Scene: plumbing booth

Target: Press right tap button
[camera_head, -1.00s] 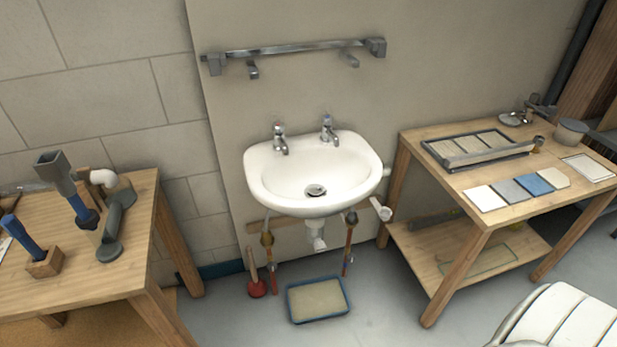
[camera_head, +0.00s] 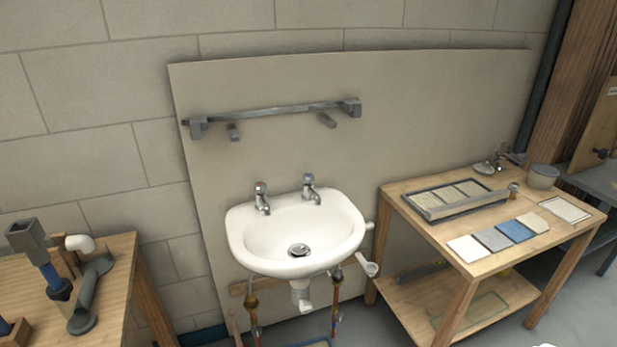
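A white wash basin (camera_head: 295,235) is mounted on a beige wall panel in the middle of the head view. Two chrome taps stand on its back rim. The right tap (camera_head: 311,188) has its button on top, facing up. The left tap (camera_head: 262,197) stands a little apart from it. Neither of my grippers shows in the head view, and nothing touches the taps.
A towel rail (camera_head: 272,113) is fixed to the panel above the basin. A wooden table (camera_head: 413,205) with tile samples and a tray stands at the right. A wooden workbench (camera_head: 112,262) with tools stands at the left. Pipes hang below the basin.

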